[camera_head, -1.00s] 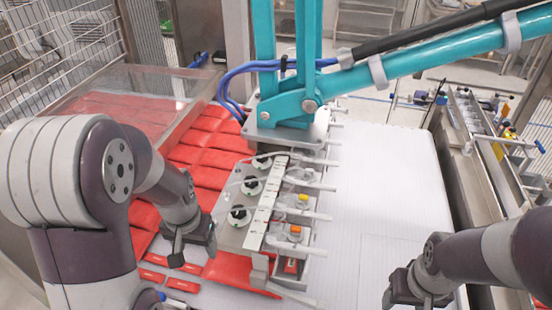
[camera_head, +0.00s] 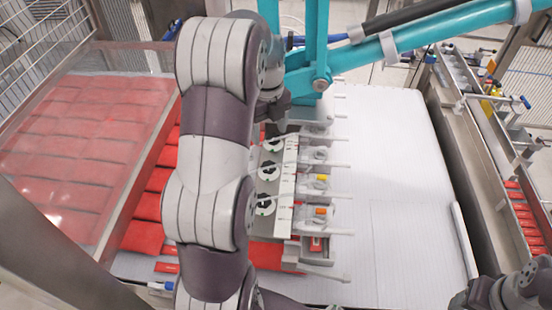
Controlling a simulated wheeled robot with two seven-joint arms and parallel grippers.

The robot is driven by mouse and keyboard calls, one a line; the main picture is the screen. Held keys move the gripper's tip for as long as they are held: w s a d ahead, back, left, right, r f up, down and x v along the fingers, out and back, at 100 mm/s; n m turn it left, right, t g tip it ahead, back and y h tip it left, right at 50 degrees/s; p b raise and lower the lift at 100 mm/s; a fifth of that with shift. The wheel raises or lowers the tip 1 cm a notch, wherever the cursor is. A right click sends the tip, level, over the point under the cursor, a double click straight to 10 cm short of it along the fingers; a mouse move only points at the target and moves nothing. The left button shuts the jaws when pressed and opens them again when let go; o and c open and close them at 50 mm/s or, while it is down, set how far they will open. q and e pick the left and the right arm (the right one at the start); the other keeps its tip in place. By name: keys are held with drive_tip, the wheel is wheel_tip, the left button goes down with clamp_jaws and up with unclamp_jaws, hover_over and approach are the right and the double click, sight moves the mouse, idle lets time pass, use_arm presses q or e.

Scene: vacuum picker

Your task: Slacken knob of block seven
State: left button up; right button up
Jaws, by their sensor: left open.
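The vacuum picker head hangs under a teal arm. Its metal plate carries black knobs on white discs (camera_head: 268,173) in a row, beside a pale ruled strip (camera_head: 285,185). Clear blocks line the strip's right side, one with a yellow part (camera_head: 322,179) and one with an orange part (camera_head: 320,211). I cannot tell which is block seven. My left gripper (camera_head: 274,112) is open at the far end of the plate, by the teal bracket; its fingertips are small and partly hidden. My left arm covers the plate's left side. My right gripper (camera_head: 468,302) is at the bottom right edge, partly cut off.
Red packs (camera_head: 145,238) lie left of and under the picker. A clear guard (camera_head: 90,140) stands at the left. A metal rail with a side conveyor (camera_head: 470,150) runs along the right.

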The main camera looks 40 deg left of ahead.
use_arm(q)
drive_tip(key=b, duration=0.5)
hover_over(269, 166)
wheel_tip(269, 166, down, 7)
drive_tip(key=shift+d+r, duration=0.1)
drive_tip(key=shift+r, duration=0.05)
wheel_tip(269, 166, down, 5)
drive_tip(key=p, duration=0.2)
drive_tip(key=shift+p, duration=0.4)
drive_tip(key=shift+f, duration=0.5)
drive_tip(key=c, duration=1.1)
drive_tip(key=shift+o, duration=0.2)
